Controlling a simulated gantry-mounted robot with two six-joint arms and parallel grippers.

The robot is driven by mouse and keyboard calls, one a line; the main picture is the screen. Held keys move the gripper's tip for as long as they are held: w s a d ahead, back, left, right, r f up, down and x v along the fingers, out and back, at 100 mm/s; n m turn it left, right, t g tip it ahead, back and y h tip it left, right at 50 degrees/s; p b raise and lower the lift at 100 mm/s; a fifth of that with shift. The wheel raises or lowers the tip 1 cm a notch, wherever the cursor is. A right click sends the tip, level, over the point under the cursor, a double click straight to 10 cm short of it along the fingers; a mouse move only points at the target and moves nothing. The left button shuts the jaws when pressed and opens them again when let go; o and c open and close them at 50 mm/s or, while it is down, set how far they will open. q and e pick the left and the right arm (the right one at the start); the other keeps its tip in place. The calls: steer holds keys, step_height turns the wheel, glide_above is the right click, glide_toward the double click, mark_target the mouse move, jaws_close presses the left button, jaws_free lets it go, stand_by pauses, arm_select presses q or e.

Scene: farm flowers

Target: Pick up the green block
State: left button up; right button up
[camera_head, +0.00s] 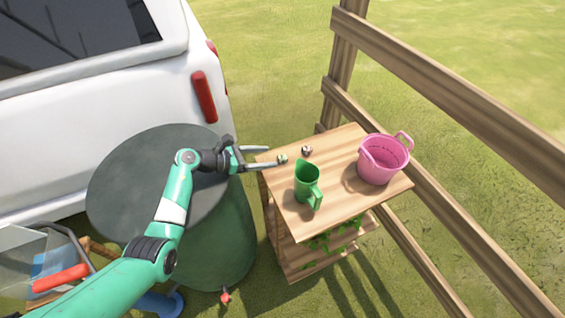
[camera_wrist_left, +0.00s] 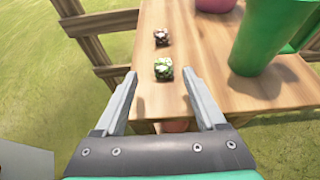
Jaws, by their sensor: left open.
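The green block (camera_head: 282,159) is a small green and white cube on the wooden table (camera_head: 338,146), near its left edge. In the left wrist view the green block (camera_wrist_left: 163,69) lies just beyond and between the fingertips. My left gripper (camera_head: 270,157) is open and empty at the table's left edge, with its fingers pointing at the block. The open fingers also show in the left wrist view (camera_wrist_left: 160,88). My right gripper is in neither view.
A brown and white block (camera_head: 307,150) sits just beyond the green one. A green jug (camera_head: 306,185) and a pink bucket (camera_head: 382,160) stand on the table. A wooden fence (camera_head: 440,90) runs behind. A dark green barrel (camera_head: 130,185) and a white vehicle (camera_head: 100,125) are left.

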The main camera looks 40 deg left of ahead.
mark_target(279, 158)
arm_select(q)
steer(key=shift+w+d+f, duration=0.1)
steer(key=shift+w+d, duration=0.1)
steer(key=shift+w, duration=0.15)
steer(key=b+x, duration=0.3)
steer(key=x, duration=0.2)
steer(key=shift+s+d+f+b, duration=0.15)
steer(key=shift+s+f+b, duration=0.15)
steer(key=shift+f+b, duration=0.05)
steer(key=shift+w, duration=0.15)
steer(key=shift+r, duration=0.1)
jaws_close()
